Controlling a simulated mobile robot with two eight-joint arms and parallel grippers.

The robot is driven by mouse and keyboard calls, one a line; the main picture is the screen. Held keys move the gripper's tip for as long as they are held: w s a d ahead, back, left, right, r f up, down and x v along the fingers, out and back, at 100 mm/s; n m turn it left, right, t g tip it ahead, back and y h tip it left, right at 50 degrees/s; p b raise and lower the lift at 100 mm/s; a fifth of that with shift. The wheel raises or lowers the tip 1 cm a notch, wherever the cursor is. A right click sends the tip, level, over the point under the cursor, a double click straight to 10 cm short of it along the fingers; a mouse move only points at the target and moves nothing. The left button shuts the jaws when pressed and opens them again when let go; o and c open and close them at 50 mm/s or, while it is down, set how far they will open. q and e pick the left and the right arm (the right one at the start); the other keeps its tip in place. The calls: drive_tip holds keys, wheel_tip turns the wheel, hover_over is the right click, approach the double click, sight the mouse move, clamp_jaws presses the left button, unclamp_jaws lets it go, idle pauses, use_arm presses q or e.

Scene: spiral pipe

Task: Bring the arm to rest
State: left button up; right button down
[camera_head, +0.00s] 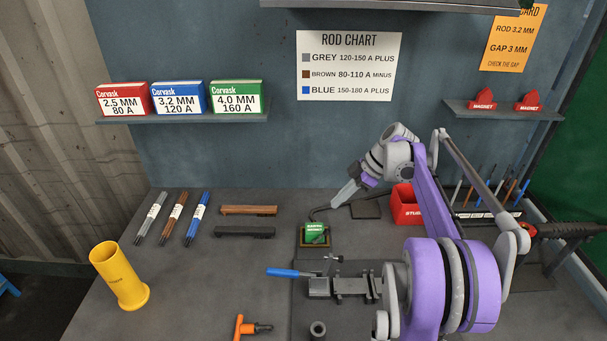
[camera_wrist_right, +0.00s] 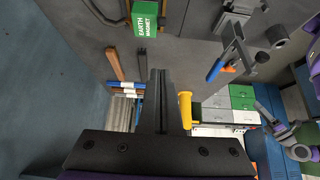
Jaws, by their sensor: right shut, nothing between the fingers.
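My right arm is purple and grey and reaches in from the lower right in the head view. Its gripper (camera_head: 337,202) hangs over the bench, pointing down and to the left, above and behind a green earth magnet block (camera_head: 315,231). In the right wrist view the two dark fingers (camera_wrist_right: 164,75) lie together with nothing between them. The green block (camera_wrist_right: 145,17) shows at the top of that view, apart from the fingers. My left gripper is not in view.
A vise (camera_head: 345,285) with a blue handle stands in front of the gripper. A red bin (camera_head: 406,207) is to its right. A yellow canister (camera_head: 119,276), rod bundles (camera_head: 171,218) and two bars (camera_head: 246,220) are left. The bench's left middle is clear.

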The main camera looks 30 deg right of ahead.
drive_tip(key=s+a+f+m+h, duration=0.1)
drive_tip(key=s+a+m+h, duration=0.2)
drive_tip(key=a, duration=0.5)
drive_tip(key=s+a+f+m, duration=0.15)
drive_tip(key=s+a, duration=0.25)
drive_tip(key=a, duration=0.4)
drive_tip(key=s+a+f+m+h, duration=0.1)
drive_tip(key=s+a+f+m, duration=0.1)
drive_tip(key=s+a, duration=0.1)
drive_tip(key=s+a+f+m+t+h, duration=0.1)
drive_tip(key=s+a+f+m, duration=0.1)
drive_tip(key=s, duration=0.4)
drive_tip(key=s+a+f+m+h, duration=0.1)
drive_tip(key=s+a+f+m, duration=0.2)
drive_tip(key=s+a, duration=0.1)
drive_tip(key=shift+s+f+t, duration=0.35)
drive_tip(key=shift+s+t, duration=0.05)
drive_tip(key=shift+s, duration=0.25)
drive_tip(key=shift+s+f, duration=0.1)
drive_tip(key=shift+f, duration=0.05)
